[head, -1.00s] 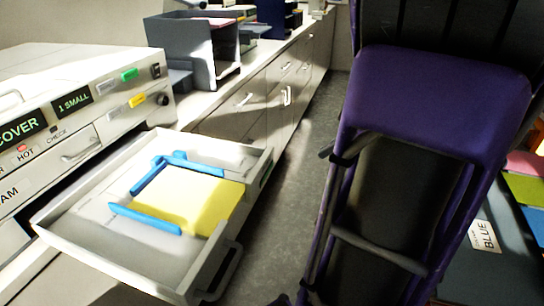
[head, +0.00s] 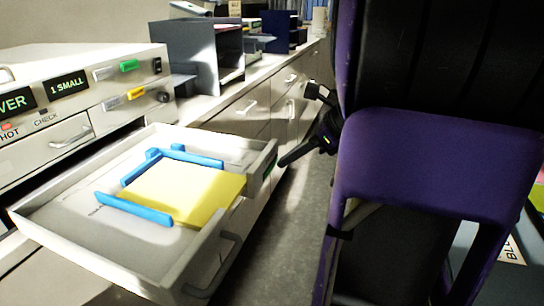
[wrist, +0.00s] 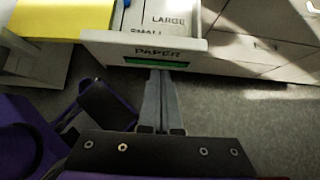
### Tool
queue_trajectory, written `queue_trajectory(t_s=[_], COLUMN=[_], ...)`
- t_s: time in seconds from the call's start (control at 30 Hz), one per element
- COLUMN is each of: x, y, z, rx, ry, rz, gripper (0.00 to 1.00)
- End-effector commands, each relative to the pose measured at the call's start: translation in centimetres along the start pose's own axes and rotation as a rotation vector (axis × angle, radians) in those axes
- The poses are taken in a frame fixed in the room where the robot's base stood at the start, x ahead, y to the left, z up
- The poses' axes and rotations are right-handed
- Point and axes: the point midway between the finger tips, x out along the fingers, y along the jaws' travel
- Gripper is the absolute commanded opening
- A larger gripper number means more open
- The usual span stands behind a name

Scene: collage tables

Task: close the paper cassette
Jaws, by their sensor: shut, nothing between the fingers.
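The paper cassette (head: 90,256) is a pale grey tray drawn out of the machine in the head view. It holds a stack of yellow paper (head: 185,192) between blue guides (head: 135,208). A grey handle (head: 222,262) is on its outer face. In the wrist view the cassette's end face (wrist: 105,43) carries the label PAPER above a green strip. My gripper (head: 282,162) is shut and empty, its tips at the green-marked end of that face. In the wrist view my gripper (wrist: 164,74) points at the face just below the label; I cannot tell whether it touches.
The machine (head: 75,90) with lit displays and buttons stands behind the cassette on the counter. Grey drawers (head: 245,112) run below the counter. A dark grey letter tray (head: 200,60) stands farther back. Open floor (head: 262,255) lies beside the cassette.

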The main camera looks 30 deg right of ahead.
Motion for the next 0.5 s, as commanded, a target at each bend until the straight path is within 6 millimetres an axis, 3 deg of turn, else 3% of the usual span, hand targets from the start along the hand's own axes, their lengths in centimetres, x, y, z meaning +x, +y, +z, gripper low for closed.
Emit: queue_trajectory(t_s=[0.5], x=[0.76], y=[-0.03], z=[0.87], rx=[0.001], ry=[0.0], rz=[-0.001], gripper=[0.0])
